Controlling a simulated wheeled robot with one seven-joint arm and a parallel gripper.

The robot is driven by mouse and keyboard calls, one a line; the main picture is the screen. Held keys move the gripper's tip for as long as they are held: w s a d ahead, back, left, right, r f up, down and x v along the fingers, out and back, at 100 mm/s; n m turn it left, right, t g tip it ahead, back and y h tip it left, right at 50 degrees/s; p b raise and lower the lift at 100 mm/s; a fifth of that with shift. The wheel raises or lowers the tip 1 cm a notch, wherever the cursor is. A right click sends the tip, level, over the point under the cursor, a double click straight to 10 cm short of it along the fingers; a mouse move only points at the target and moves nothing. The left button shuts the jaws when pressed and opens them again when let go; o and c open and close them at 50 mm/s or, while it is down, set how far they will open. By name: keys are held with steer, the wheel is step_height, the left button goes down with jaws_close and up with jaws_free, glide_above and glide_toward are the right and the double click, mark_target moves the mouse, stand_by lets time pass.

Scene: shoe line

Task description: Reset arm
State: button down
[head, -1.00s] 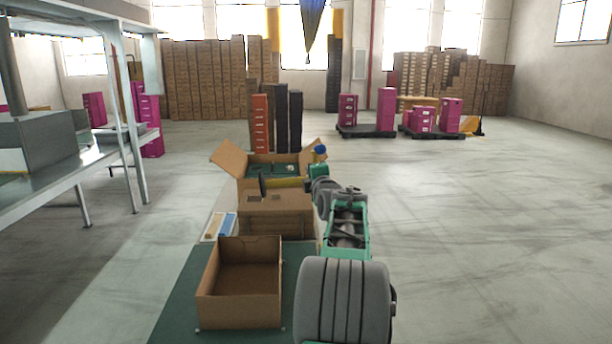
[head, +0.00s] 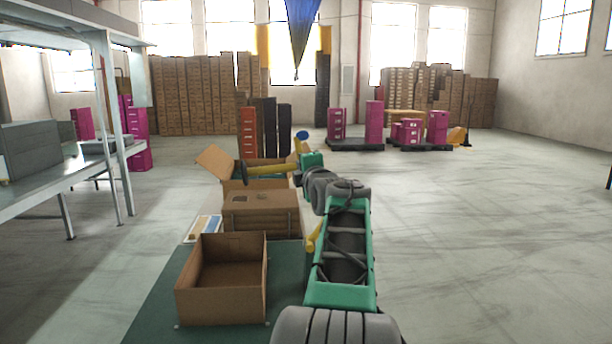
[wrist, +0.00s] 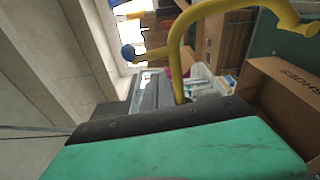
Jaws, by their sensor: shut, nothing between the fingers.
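My arm reaches forward from the bottom of the head view, with its green link and grey joints. My gripper (head: 245,172) is at the far end, pointing left over the open carton (head: 212,160), apart from the stacked boxes. It is shut and empty, small and dark there. A yellow part of my arm's end and a blue knob show beside it. The wrist view shows my green housing and yellow bars up close; the fingertips cannot be made out there.
An empty open box (head: 222,290) stands on the green mat (head: 150,325) at front. A closed brown box (head: 260,205) stands behind it. A metal bench (head: 60,190) is at left. Pink boxes (head: 374,122) stand on dark pallets at back. The floor at right is clear.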

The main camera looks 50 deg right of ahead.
steer(key=shift+w+a, duration=0.1)
steer(key=shift+w, duration=0.1)
steer(key=w+a+f+m+g+y+p, duration=0.1)
steer(key=a+f+m+g+y+p, duration=0.2)
steer(key=a, duration=0.7)
steer(key=w+a+f+m+y+p, duration=0.15)
steer(key=a+f, duration=0.35)
steer(key=a, duration=0.5)
steer(key=a+f+m+g+y+p, duration=0.2)
steer(key=a+f+y+p, duration=0.15)
steer(key=a, duration=0.65)
steer(key=s+a+f+m+g+y+p, duration=0.1)
steer(key=s+a+f+m+g+p, duration=0.1)
steer(key=s+a+f, duration=0.4)
steer(key=s+a+f+m+g+y+p, duration=0.1)
steer(key=s+a+f+m+g+p, duration=0.2)
steer(key=s+a, duration=1)
step_height(320, 180, down, 3)
steer(key=shift+s+m+g, duration=0.35)
steer(key=shift+g, duration=0.35)
